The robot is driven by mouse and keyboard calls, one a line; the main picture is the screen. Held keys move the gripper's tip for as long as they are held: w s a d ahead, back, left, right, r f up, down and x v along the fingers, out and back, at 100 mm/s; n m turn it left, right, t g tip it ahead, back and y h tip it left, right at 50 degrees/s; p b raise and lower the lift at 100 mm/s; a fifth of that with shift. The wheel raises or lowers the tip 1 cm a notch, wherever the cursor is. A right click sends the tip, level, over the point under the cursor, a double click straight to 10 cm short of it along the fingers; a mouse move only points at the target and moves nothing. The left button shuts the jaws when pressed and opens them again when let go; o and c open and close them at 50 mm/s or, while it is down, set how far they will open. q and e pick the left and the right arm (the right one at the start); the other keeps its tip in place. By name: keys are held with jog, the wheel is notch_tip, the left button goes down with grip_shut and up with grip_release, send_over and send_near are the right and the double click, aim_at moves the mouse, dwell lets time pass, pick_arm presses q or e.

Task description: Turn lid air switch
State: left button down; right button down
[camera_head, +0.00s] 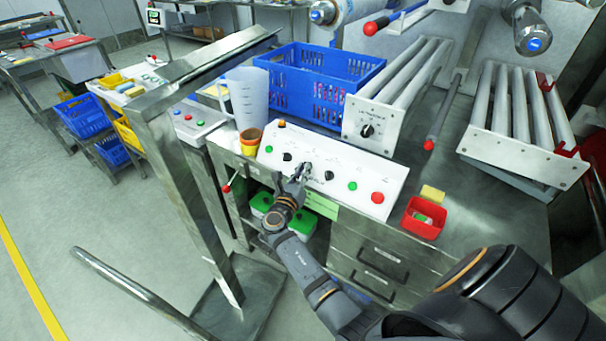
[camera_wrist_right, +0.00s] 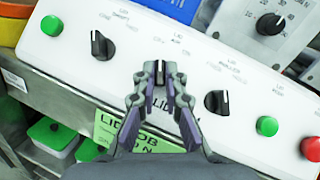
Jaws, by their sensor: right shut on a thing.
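A white control panel (camera_head: 330,168) sits on the steel bench in the head view. It carries a row of black rotary switches and green and red buttons. My right gripper (camera_head: 303,172) is at the panel's front. In the right wrist view its fingers (camera_wrist_right: 160,68) are shut on a black switch knob (camera_wrist_right: 160,74), the middle one of three on the panel; the label above it reads like "LID AIR". Another black knob (camera_wrist_right: 100,45) is to its left, and one (camera_wrist_right: 217,102) to its right, both clear of the fingers. My left gripper is not in view.
A green button (camera_wrist_right: 51,26) is at the panel's left; a green (camera_wrist_right: 267,126) and a red button (camera_wrist_right: 312,147) are at its right. A blue crate (camera_head: 318,85) stands behind the panel. A red bin (camera_head: 423,218) is on the right. A steel post (camera_head: 190,190) rises left of my arm.

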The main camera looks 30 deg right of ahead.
jog(key=shift+w+a+m+g+h+b, duration=0.15)
jog(key=shift+m+g+h+b, duration=0.4)
jog(key=shift+m+g+b, duration=1.45)
jog(key=shift+w+m+g+h+b, duration=0.2)
jog(key=shift+m+g+h+b, duration=0.75)
jog(key=shift+m+b, duration=1.75)
jog(key=shift+w+a+m+g+h+b, duration=0.1)
jog(key=shift+w+m+g+h+b, duration=0.1)
jog(key=shift+m+g+b, duration=2.2)
jog(key=shift+m+t+p, duration=0.45)
jog(key=shift+m+p, duration=0.25)
jog(key=shift+p, duration=0.05)
jog(key=c, duration=1.4)
grip_release()
jog(key=shift+r, duration=0.15)
notch_tip(320, 180, up, 10)
jog(key=shift+f, duration=0.15)
